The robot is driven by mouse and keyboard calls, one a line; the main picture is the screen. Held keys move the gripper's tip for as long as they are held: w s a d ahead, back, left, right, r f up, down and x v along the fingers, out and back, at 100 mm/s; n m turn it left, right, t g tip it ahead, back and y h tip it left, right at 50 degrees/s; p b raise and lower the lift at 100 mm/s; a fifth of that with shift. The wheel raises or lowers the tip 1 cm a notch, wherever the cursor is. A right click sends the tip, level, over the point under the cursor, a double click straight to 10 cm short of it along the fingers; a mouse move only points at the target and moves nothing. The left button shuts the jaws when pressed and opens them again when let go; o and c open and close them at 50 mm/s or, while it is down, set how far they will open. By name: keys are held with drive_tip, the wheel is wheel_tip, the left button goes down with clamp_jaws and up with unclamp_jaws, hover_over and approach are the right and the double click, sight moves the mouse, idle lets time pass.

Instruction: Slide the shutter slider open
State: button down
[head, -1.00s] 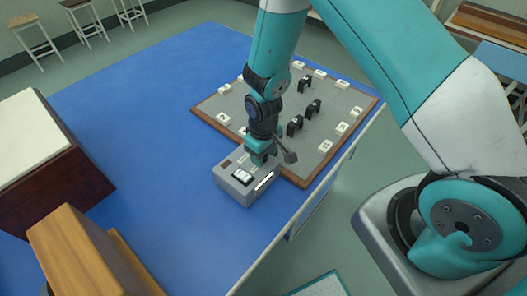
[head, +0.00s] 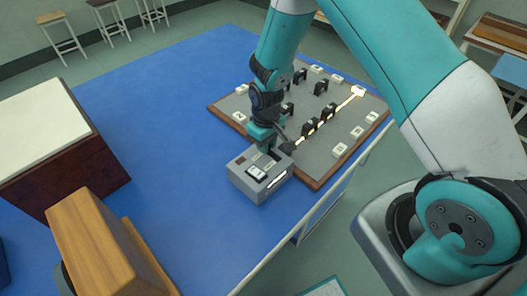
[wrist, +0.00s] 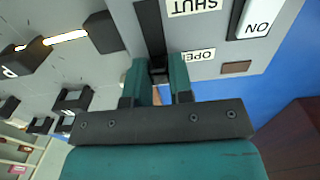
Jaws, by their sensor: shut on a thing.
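My gripper (wrist: 158,80) is shut on the dark shutter slider (wrist: 158,71), which shows as a small knob between the teal fingers in the wrist view. The slider is beside the OPEN label (wrist: 197,55), and the bare dark slot (wrist: 149,25) runs from it past the SHUT label (wrist: 193,7). In the head view, the grey source box (head: 246,184) sits on the blue bench at the board's near corner. My gripper (head: 266,147) is at its far edge, hiding the slider there. The rocker switch (head: 257,172) shows ON in the wrist view.
A grey board (head: 318,164) with a wooden rim carries black holders and white label blocks. A bright beam (head: 327,118) crosses it to a lit block (head: 358,92). A wooden block (head: 95,240) and a dark box (head: 95,150) stand left. Blue bench between is clear.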

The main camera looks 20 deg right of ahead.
drive_tip(key=shift+w+a+r, duration=0.1)
drive_tip(key=shift+w, duration=0.15)
drive_tip(key=c, duration=1)
unclamp_jaws()
wheel_tip(320, 180, up, 17)
drive_tip(key=b, duration=0.2)
drive_tip(key=shift+r+b, duration=0.15)
drive_tip(key=shift+b, duration=0.25)
drive_tip(key=s+a+r+n+y, duration=0.1)
drive_tip(key=s+a+r, duration=0.1)
drive_tip(key=s, duration=0.6)
drive_tip(key=s+a+r+n+y, duration=0.1)
drive_tip(key=s+a+r, duration=0.2)
drive_tip(key=s+r, duration=0.2)
drive_tip(key=s+a+r+y, duration=0.2)
drive_tip(key=s+r, duration=0.2)
drive_tip(key=s, duration=0.7)
drive_tip(key=shift+s+a+n, duration=0.15)
drive_tip(key=shift+a+n, duration=0.15)
drive_tip(key=shift+n, duration=0.1)
